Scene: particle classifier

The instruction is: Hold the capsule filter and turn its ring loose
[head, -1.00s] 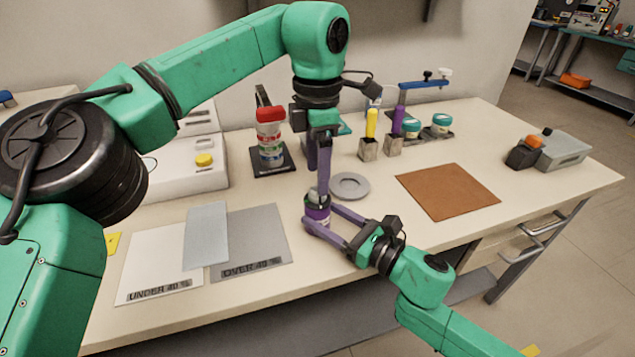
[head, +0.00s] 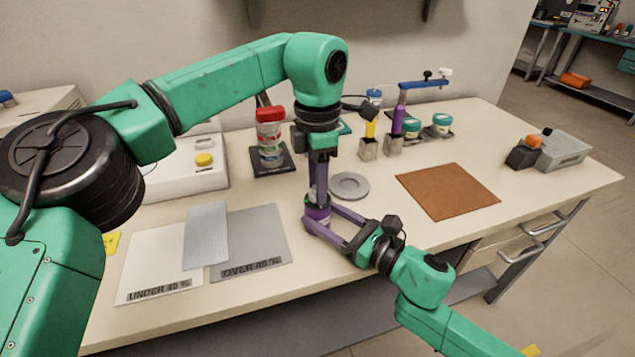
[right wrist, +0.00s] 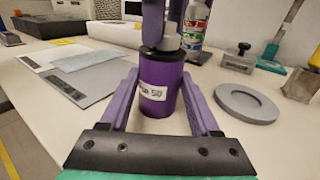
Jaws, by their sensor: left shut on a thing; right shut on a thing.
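The capsule filter (head: 318,214) is a purple upright cylinder near the table's front edge. In the right wrist view its body (right wrist: 160,88) carries a white label, with a dark ring (right wrist: 161,51) and a grey top (right wrist: 169,33) above. My right gripper (head: 321,216) comes in from the right, shut around the body with one finger on each side. My left gripper (head: 317,195) points straight down from above and is shut at the filter's top. Its fingers hide part of the ring and top, so the exact contact is hard to see.
A grey round dish (head: 349,186) lies just right of the filter. A brown mat (head: 447,191) is further right. Two labelled sheets, white (head: 150,262) and grey (head: 262,245), lie left. A red-capped jar (head: 270,135) and a purple-handled tool (head: 397,122) stand behind.

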